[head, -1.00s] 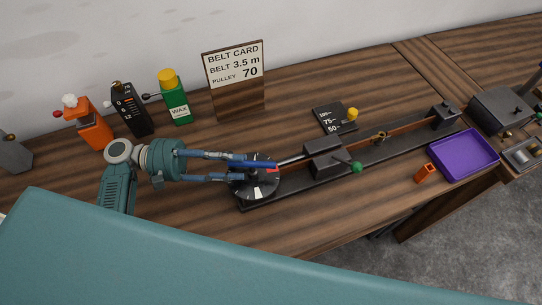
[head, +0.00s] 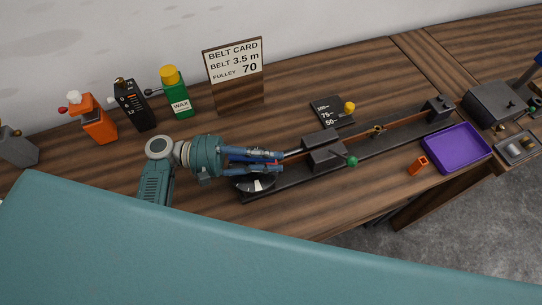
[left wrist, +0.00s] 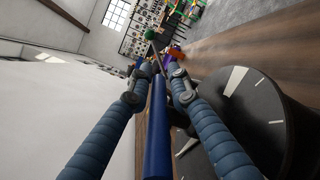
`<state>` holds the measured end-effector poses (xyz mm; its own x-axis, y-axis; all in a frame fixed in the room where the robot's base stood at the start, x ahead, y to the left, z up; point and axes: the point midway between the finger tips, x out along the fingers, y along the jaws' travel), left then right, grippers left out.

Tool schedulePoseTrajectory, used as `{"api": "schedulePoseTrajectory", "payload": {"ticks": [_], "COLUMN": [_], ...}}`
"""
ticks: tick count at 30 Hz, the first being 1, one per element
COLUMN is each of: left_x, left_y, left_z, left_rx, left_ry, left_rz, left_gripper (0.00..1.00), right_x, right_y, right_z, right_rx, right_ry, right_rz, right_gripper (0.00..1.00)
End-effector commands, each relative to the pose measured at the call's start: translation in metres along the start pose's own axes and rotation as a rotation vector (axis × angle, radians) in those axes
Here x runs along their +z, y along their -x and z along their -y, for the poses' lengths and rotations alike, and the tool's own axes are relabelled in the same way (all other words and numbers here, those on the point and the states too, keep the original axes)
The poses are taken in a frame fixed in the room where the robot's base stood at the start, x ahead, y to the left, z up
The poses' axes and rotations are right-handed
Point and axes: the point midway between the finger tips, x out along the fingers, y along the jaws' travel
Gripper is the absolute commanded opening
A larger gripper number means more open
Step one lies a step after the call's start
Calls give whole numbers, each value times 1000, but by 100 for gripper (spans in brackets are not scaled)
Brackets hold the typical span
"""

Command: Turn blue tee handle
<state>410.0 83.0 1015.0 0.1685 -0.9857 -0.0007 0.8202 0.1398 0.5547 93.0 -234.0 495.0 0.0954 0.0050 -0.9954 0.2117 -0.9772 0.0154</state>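The blue tee handle (left wrist: 157,135) shows in the left wrist view as a dark blue bar running lengthwise between my left fingers. My left gripper (head: 279,160) is drawn in close around it, and its fingertips (left wrist: 162,72) lie along both sides of the bar. In the head view the fingers hide most of the handle. The black dial (head: 258,186) with white marks lies just under the gripper; it also shows in the left wrist view (left wrist: 243,115). My right gripper is not in view.
A long dark rail (head: 400,137) with a green-knobbed block (head: 327,157) runs right from the dial. A belt card (head: 236,70), wax bottle (head: 178,95), black box (head: 133,105) and orange bottle (head: 94,120) stand behind. A purple tray (head: 457,150) is right.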

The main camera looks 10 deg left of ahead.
Motion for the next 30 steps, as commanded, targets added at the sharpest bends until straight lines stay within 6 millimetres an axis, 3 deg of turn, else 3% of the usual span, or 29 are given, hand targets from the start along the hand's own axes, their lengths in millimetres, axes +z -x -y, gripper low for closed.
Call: {"api": "schedulePoseTrajectory", "payload": {"ticks": [2,16,30], "left_x": [0,-1,6], "left_y": [0,1,6], "left_z": [0,3,18], "left_rx": [0,-61,-383], "left_ry": [0,0,0], "left_rz": [-1,34,244], "left_gripper": [0,0,0], "right_x": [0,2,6], "right_y": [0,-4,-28], "right_z": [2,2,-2], "right_rx": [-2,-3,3], "right_ry": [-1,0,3], "right_rz": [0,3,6], "right_gripper": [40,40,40]}}
